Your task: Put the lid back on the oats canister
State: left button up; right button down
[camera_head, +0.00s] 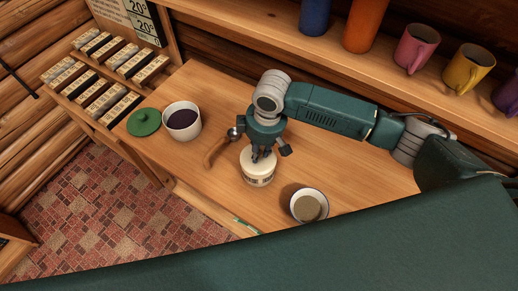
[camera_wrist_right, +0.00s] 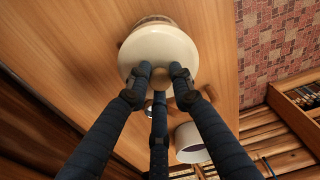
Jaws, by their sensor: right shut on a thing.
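A pale cream canister (camera_head: 258,180) with a dark label band stands on the wooden counter; I take it as the oats canister. My right gripper (camera_head: 262,155) points down over it from the right-hand arm. In the right wrist view its fingers (camera_wrist_right: 158,78) are closed at the middle of the round cream lid (camera_wrist_right: 158,48), and the part they hold is mostly hidden. The lid lies over the canister's mouth, with some canister side (camera_wrist_right: 152,18) showing past its edge. I cannot tell whether it is fully seated. My left gripper is not in view.
A white canister (camera_head: 196,131) with dark contents stands left, beside a green lid (camera_head: 144,122). A wooden-handled scoop (camera_head: 217,150) lies close left of the gripper. Mugs (camera_head: 416,48) line the back shelf.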

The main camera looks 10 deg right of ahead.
dwell(0.4)
jog(key=c, duration=1)
grip_release()
jog(key=shift+r, duration=0.1)
notch_tip(320, 180, up, 7)
jog(key=p, duration=0.8)
grip_shut()
